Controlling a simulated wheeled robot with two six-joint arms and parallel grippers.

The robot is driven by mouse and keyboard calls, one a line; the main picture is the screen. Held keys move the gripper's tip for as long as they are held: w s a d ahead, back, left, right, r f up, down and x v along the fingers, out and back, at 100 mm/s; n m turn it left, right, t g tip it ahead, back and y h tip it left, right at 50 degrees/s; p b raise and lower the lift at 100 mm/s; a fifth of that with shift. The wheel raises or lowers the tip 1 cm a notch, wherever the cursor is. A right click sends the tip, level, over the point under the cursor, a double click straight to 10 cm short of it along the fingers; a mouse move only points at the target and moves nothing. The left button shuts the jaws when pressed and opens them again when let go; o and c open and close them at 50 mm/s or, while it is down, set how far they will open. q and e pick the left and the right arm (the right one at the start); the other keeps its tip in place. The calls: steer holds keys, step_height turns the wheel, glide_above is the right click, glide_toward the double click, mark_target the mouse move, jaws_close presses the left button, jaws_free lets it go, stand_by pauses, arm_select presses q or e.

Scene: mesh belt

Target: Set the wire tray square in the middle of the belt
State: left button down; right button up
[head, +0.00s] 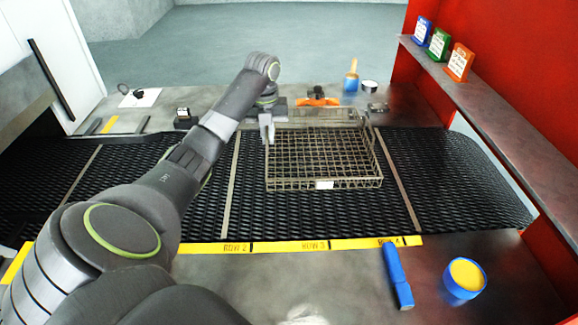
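The wire tray (324,184) is a rectangular wire-mesh basket with a small white label on its front side. It sits upright on the black mesh belt (459,185), between two pale strips that cross the belt, closer to the right strip. Its front side looks roughly parallel to the yellow front edge strip. My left arm reaches over the belt from the lower left. My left gripper (267,128) is at the tray's back left corner; a pale finger shows there. Whether it is shut on the rim cannot be told. My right gripper is not in view.
An orange object (317,98), a brush (351,77) and a tape roll (369,87) are on the back ledge. A red wall with a shelf (490,110) bounds the right.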

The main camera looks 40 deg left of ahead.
arm_select(q)
step_height(320, 180, down, 5)
steer(key=b, duration=0.4)
steer(key=shift+r, duration=0.15)
steer(key=shift+f, duration=2.5)
steer(key=shift+d+f, duration=0.1)
steer(key=c, duration=1.6)
jaws_free()
steer(key=shift+o, duration=0.2)
